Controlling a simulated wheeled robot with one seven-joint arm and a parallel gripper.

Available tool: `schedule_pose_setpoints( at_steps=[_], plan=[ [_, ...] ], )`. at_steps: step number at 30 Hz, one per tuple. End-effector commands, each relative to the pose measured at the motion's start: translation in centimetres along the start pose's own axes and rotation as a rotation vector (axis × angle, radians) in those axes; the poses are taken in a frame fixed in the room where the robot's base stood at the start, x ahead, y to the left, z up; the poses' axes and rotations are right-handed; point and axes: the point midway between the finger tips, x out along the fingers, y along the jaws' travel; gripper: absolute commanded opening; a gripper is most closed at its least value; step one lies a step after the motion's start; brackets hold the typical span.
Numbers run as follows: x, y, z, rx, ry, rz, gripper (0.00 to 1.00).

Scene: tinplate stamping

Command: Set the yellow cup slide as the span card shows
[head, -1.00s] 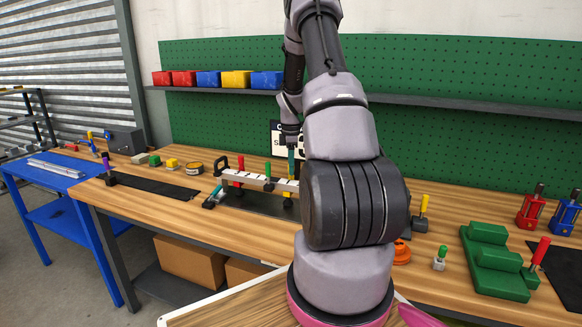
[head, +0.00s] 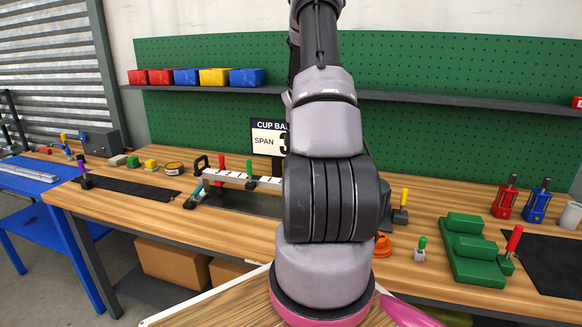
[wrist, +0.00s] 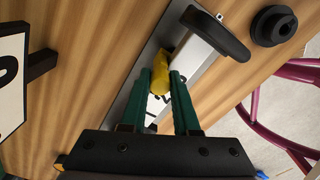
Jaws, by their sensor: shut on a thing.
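In the head view the cup bar (head: 258,183) is a white graduated rail with red and green upright handles. Its right part and my gripper are hidden behind my arm. The span card (head: 267,140) stands behind the bar and reads "CUP BA…" and "SPAN" with a partly covered digit, apparently 3. Part of the card also shows at the left of the wrist view (wrist: 12,75).
A black handle (wrist: 215,32) at the bar's end and a black round knob (wrist: 273,26) lie close to my fingers. Right of my arm are an orange part (head: 382,246), a green stepped block (head: 470,250) and red and blue tools. A shelf (head: 420,101) with bins crosses the green pegboard.

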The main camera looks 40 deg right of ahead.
Motion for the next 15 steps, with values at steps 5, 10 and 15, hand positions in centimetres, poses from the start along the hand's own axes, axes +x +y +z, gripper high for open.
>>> schedule_pose_setpoints(
  at_steps=[5, 10, 15],
  plan=[
    [-0.02, -0.12, 0.52, 0.006, -0.005, -0.002, 0.44],
    [0.00, -0.11, 0.38, 0.005, -0.004, -0.002, 0.60],
    [-0.02, -0.10, 0.30, 0.004, -0.003, -0.002, 0.60]
  ],
)
